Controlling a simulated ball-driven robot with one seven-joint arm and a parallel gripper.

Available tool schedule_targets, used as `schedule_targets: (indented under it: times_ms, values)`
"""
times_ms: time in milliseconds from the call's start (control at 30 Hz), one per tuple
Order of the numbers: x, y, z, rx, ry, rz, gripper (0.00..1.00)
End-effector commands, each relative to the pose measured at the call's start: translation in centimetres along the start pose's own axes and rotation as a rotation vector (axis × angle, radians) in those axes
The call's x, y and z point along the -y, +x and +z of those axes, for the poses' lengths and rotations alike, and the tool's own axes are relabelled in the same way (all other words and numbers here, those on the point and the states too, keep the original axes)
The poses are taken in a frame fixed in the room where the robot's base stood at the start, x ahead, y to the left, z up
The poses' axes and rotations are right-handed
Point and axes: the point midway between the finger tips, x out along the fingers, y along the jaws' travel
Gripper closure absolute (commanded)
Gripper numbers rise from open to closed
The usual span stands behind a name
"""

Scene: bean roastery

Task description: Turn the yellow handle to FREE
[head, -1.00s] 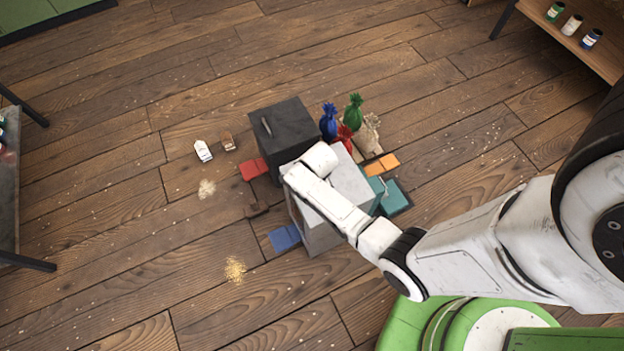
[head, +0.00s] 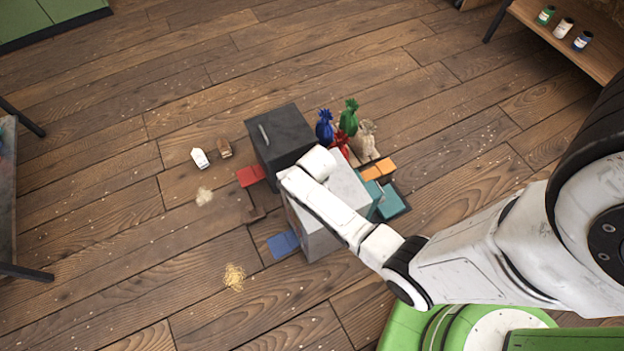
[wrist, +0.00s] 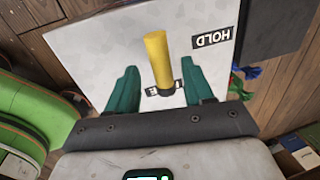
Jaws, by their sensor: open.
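The yellow handle (wrist: 157,60) shows in the wrist view as a thick bar on a pale panel (wrist: 100,50). Its dark base lies low on the panel, and the bar runs up the picture from it. A second label (wrist: 152,91), partly covered by the handle's base, is only partly readable. My gripper (wrist: 162,88) is open, its green fingers on either side of the handle's lower part, with gaps showing. In the head view my arm covers the handle and gripper; the pale box (head: 322,240) shows beneath it.
A dark box (head: 285,145) stands beside the pale one. Several small sacks (head: 348,118), orange blocks (head: 379,170) and teal blocks (head: 392,204) lie to the right. Red (head: 251,176) and blue (head: 283,244) pieces lie left. The floor farther left is mostly open.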

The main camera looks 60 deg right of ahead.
Motion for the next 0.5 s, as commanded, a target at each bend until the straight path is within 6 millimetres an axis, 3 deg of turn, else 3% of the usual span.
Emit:
schedule_targets:
  times_ms: [300,500]
  values:
    - [0.1,-6.1,0.0,0.000,0.001,-0.003,0.48]
    - [0.0,-8.2,-0.1,0.000,0.001,-0.001,0.48]
